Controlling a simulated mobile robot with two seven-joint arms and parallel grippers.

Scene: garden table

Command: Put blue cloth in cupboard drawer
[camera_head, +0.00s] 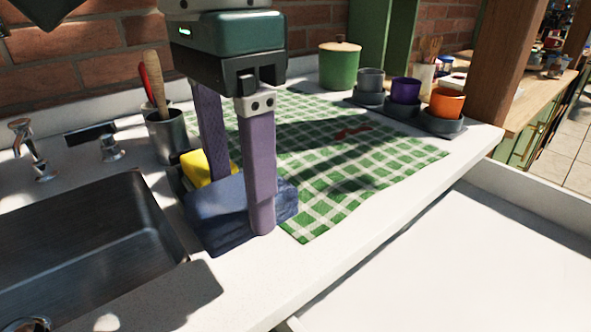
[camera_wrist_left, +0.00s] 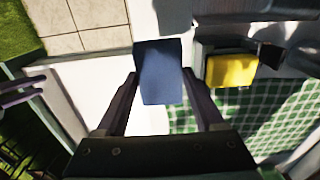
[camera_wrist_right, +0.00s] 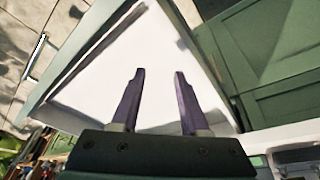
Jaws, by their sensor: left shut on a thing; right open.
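The folded dark-blue cloth (camera_head: 215,222) is on or just above the white counter beside the sink; I cannot tell if it touches. My left gripper (camera_head: 238,208) points down with one finger on each side of the cloth and is shut on it. The left wrist view shows the cloth (camera_wrist_left: 160,78) between the fingertips (camera_wrist_left: 160,82). An open, white, empty-looking drawer (camera_head: 455,265) lies in front of and below the counter edge. The right wrist view shows the drawer (camera_wrist_right: 150,50) beneath my right gripper (camera_wrist_right: 160,75), which is open and empty.
A yellow sponge (camera_head: 205,167) sits right behind the cloth. The steel sink (camera_head: 90,250) is to the left, and a utensil cup (camera_head: 168,135) behind. A green checked towel (camera_head: 350,165) covers the counter to the right. Several cups stand on a dark tray (camera_head: 445,126) farther back.

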